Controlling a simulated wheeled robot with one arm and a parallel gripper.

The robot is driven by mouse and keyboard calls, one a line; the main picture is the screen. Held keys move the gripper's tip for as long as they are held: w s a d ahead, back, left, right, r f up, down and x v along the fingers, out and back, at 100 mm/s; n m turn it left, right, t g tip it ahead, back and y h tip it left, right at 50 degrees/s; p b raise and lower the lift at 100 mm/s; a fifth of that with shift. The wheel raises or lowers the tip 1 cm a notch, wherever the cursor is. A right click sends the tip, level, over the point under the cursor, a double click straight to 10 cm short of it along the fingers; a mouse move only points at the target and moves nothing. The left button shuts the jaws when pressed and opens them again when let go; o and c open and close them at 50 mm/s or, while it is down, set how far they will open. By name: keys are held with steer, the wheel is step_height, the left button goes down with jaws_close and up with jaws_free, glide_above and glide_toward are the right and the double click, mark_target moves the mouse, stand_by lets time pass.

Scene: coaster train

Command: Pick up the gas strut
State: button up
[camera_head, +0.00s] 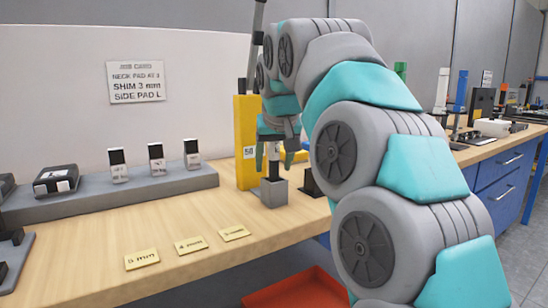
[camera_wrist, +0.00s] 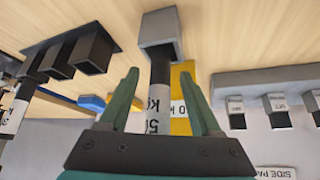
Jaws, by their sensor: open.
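The gas strut (camera_wrist: 160,105) is a dark cylinder with a white printed label. It stands in a square grey socket block (camera_wrist: 160,28), which also shows on the bench in the head view (camera_head: 273,194). My gripper (camera_wrist: 161,76) is open, with one green finger on each side of the strut. Gaps show between the fingers and the strut in the wrist view. In the head view my gripper (camera_head: 274,158) points down just above the grey block. My arm and gripper hide much of the strut there.
A yellow upright (camera_head: 245,140) stands close beside the grey block, with a dark rod (camera_head: 257,45) rising above it. Dark holders (camera_wrist: 75,52) sit on the other side. A grey ledge (camera_head: 110,195) carries small labelled pieces.

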jaws_close()
stand_by(0.4)
stand_by(0.4)
